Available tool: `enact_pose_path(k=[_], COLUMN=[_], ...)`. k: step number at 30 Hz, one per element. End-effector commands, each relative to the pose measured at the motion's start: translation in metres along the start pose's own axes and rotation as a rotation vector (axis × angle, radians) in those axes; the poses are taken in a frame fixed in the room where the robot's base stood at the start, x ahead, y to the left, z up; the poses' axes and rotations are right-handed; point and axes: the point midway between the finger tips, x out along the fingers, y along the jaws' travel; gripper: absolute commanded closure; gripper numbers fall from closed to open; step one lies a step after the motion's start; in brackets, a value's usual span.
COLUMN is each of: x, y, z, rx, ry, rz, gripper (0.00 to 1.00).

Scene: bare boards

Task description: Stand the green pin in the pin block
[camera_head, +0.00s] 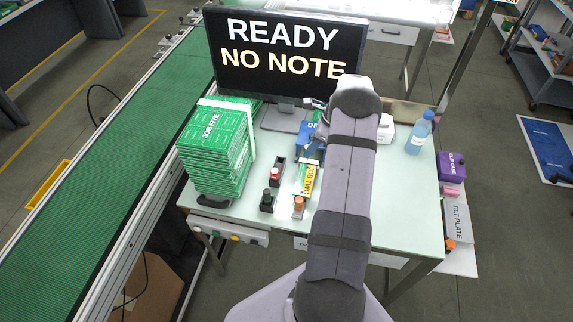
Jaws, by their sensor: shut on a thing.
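My gripper (321,127) is only partly seen at the left edge of my forearm, above the far middle of the table. It is shut on what seems to be the green pin, but the pin itself is not clearly made out beside the arm. Its tilt is hidden. Small dark blocks stand on the table in front of the gripper: one with a red top (275,173), one black (267,200) and one with an orange top (299,207). I cannot tell which thing is the pin block.
A tall stack of green boards (216,150) stands at the table's left. A monitor (285,55) stands behind. A blue box (308,142), a yellow JOB TWO label (308,180) and a blue bottle (419,133) are on the table (400,215). Its right front is clear.

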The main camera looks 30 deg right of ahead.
Motion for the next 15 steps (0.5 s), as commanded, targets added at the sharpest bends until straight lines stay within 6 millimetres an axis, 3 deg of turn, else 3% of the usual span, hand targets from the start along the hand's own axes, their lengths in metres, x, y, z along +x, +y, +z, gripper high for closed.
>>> enact_pose_path(k=[5,15], x=[0.009,0.020], y=[0.005,0.028], z=[0.024,0.095], rx=[-0.046,-0.184], ry=[0.000,-0.001], rz=[0.014,0.064], gripper=[1.00,1.00])
